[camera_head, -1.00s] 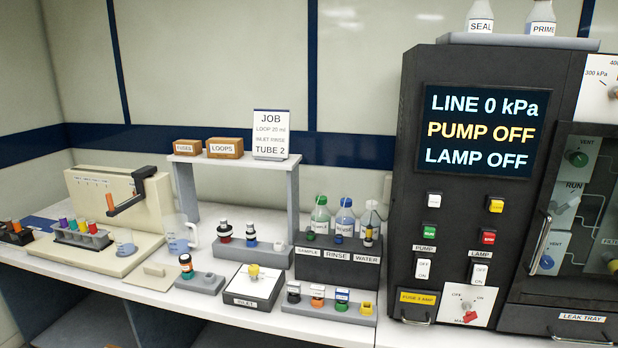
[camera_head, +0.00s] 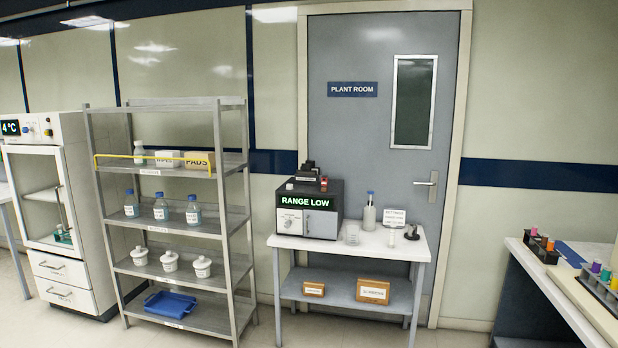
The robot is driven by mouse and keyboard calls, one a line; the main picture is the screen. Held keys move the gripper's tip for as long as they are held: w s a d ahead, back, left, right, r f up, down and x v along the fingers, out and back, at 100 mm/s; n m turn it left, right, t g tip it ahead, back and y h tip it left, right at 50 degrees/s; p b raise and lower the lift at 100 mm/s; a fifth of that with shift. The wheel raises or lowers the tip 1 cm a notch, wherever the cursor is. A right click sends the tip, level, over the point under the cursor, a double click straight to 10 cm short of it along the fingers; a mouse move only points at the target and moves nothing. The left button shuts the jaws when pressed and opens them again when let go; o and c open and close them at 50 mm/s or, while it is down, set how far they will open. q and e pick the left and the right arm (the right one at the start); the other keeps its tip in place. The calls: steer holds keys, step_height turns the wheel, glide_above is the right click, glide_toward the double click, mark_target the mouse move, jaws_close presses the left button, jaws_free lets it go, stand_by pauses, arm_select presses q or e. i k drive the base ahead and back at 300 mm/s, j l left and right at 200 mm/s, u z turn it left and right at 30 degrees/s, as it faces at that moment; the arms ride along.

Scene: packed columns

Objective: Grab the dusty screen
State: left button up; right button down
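No item that I can make out as a dusty screen shows. The lit display reading RANGE LOW (camera_head: 305,201) is on a dark box-shaped instrument (camera_head: 339,213) on a small white-topped table (camera_head: 350,248). Small dark items (camera_head: 309,171) sit on top of the instrument, too small to tell what they are. Neither of my grippers is in view.
A grey metal shelf rack (camera_head: 232,220) with bottles, white pots and a blue tray (camera_head: 171,304) stands left of the table. A fridge cabinet (camera_head: 69,214) is further left. A closed PLANT ROOM door (camera_head: 350,130) is behind the table. A bench (camera_head: 532,265) is at right.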

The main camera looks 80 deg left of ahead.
mark_target(306, 167)
steer(key=u, duration=2.75)
steer(key=i+j, duration=0.3)
steer(key=i, duration=0.15)
steer(key=i+j, duration=0.3)
steer(key=i, duration=0.15)
